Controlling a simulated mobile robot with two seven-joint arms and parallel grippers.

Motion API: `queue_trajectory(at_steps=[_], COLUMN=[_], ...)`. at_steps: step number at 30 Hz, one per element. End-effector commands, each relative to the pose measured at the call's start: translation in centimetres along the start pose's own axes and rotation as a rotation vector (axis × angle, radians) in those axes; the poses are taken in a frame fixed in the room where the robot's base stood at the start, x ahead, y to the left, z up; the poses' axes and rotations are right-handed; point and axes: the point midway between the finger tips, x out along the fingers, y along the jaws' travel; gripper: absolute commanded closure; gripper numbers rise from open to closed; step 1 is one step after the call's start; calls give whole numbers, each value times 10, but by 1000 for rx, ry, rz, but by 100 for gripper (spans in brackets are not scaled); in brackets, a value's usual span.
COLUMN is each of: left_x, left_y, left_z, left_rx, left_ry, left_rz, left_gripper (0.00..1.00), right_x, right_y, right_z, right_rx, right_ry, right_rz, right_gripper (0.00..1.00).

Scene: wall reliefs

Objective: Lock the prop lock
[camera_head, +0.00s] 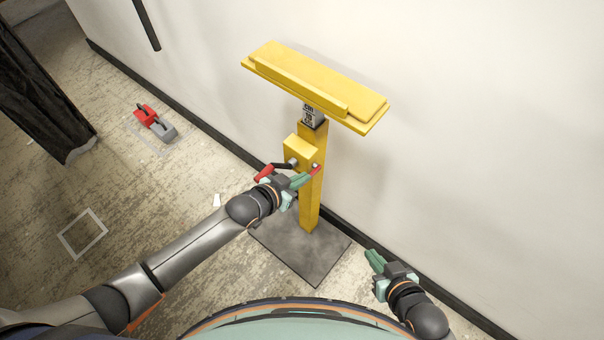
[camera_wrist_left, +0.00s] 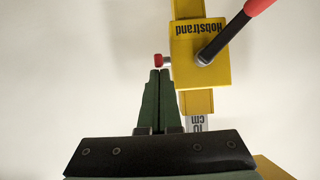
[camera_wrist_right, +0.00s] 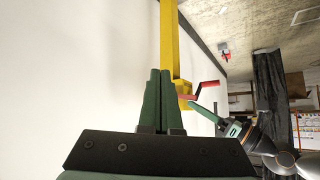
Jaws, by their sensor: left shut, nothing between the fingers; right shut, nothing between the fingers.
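The yellow prop (camera_head: 310,190) stands upright near the wall, with a wide yellow top plate (camera_head: 315,85). Its yellow housing (camera_wrist_left: 203,55) carries a dark crank (camera_wrist_left: 222,40) with a red grip (camera_head: 264,173). A small red-ended lock (camera_wrist_left: 158,60) sticks out from the housing's side on a short grey shaft. My left gripper (camera_head: 302,180) is shut and empty, its fingertips (camera_wrist_left: 160,73) right beside the red end. I cannot tell whether they touch. My right gripper (camera_head: 373,260) is shut and empty, right of the post and apart from it.
The prop stands on a grey base plate (camera_head: 305,255) on a worn floor. A red and grey object (camera_head: 153,122) lies on the floor at the left, near a light square outline (camera_head: 82,234). A black drape (camera_head: 45,100) hangs at far left. The white wall (camera_head: 480,130) bounds the right.

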Motion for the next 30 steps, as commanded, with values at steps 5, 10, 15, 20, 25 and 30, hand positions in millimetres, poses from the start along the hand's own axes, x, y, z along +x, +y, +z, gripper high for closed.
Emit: queue_trajectory(at_steps=[5, 10, 15, 20, 25, 30], left_x=[-6, -9, -8, -15, -27, -52], left_y=[1, 1, 1, 0, -2, -2], left_z=[7, 1, -2, -15, -35, -30], left_rx=[-1, -1, -1, -1, -3, -5], left_ry=[-34, -31, -24, -21, -28, -33], left_rz=[0, 0, 0, -1, -4, -4], left_gripper=[100, 100, 100, 100, 100, 100], right_x=[-7, -11, -11, -21, -40, -44], right_y=[-1, -2, -2, 7, 13, 13], right_z=[-6, -11, -11, -2, -12, -21], right_rx=[0, 1, 1, 6, 10, 10], right_ry=[-2, -2, 2, -11, -12, -3], right_rz=[-1, -2, -2, 24, 42, 42], right_gripper=[100, 100, 100, 100, 100, 100])
